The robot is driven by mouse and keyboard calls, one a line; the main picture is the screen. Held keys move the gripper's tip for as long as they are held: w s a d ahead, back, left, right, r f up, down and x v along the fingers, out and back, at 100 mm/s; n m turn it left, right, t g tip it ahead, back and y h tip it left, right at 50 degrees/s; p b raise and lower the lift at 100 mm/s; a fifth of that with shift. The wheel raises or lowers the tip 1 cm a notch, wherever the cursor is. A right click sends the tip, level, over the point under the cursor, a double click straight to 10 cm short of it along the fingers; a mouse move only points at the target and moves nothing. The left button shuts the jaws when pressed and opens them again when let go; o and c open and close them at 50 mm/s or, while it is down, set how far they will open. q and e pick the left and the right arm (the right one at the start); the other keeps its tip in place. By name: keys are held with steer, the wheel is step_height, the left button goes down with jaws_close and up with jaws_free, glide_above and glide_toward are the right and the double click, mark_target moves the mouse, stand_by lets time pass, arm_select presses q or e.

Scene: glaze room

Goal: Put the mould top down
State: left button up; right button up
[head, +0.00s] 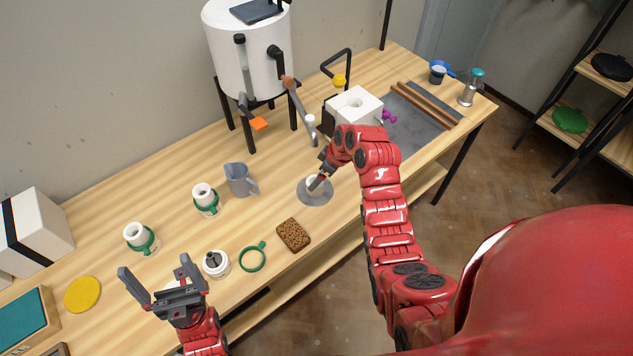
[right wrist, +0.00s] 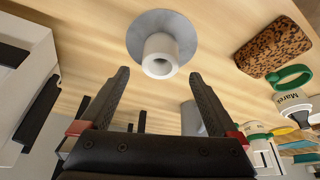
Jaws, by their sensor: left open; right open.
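A small white hollow cylinder (right wrist: 163,55) stands on a grey disc (head: 316,198) near the table's middle. My right gripper (head: 317,181) is at this cylinder and partly hides it. In the right wrist view the gripper (right wrist: 158,74) is open and empty, with the cylinder just beyond the fingertips. My left gripper (head: 155,266) is open and empty over the front left of the table.
A grey jug (head: 240,180), green-banded white bottles (head: 206,200), a white jar (head: 216,263), a green ring (head: 252,257) and a brown speckled sponge (head: 293,235) stand around. A large white drum (head: 247,55) on legs is behind. Wooden rods (head: 425,103) lie on a grey slab.

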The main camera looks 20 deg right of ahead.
steer(key=v, duration=0.6)
steer(key=shift+r, duration=0.3)
steer(key=shift+s+d, duration=0.1)
steer(key=shift+s, duration=0.05)
